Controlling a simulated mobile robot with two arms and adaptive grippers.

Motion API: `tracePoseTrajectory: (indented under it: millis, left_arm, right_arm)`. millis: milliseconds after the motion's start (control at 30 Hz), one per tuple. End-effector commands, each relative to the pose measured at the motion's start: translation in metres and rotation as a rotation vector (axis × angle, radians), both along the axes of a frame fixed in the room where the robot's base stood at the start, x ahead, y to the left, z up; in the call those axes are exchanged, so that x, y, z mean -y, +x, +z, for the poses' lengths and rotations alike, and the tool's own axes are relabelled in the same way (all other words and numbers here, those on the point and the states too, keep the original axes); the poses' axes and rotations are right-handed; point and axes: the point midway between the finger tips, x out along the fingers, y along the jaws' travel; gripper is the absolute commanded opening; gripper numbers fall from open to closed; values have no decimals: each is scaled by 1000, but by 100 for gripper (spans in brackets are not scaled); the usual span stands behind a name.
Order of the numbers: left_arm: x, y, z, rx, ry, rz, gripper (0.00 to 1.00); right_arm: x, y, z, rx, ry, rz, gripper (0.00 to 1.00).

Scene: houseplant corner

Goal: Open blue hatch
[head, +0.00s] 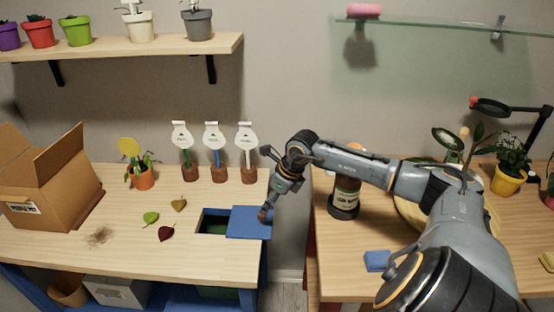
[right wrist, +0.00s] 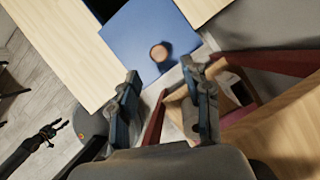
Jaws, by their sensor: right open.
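The blue hatch (head: 248,223) is a flat panel with a round brown knob (head: 263,215) near its right end, at the right edge of the left table. A dark opening (head: 213,223) shows beside it on the left, so the hatch stands at least partly open. My right gripper (head: 270,200) reaches down close to the knob. In the right wrist view my right gripper (right wrist: 160,70) is open and empty, with the knob (right wrist: 160,52) just beyond its fingertips. A dark gripper (right wrist: 45,135), seemingly my left one, shows at the left there; its jaws are unclear.
On the left table (head: 60,240) stand a cardboard box (head: 60,185), an orange pot (head: 143,178), three label stakes (head: 214,170) and loose leaves (head: 166,233). The right table (head: 335,270) holds a dark-lidded jar (head: 346,195) and a blue block (head: 378,260). A gap separates the tables.

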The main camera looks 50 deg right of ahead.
Motion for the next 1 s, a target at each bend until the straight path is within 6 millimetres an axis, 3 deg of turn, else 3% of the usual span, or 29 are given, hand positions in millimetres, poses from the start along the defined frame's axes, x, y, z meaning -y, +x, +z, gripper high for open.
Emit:
tracePoseTrajectory:
  millis: [133,333,1000]
  left_arm:
    - [0,0,0,0,0,0,40]
    - [1,0,0,1,-1,0,40]
    - [1,1,0,1,-1,-1,40]
  right_arm:
    - [6,-12,29,-1,-6,0,48]
    - [8,-21,52,0,-2,-1,48]
    - [7,-23,58,1,1,-1,48]
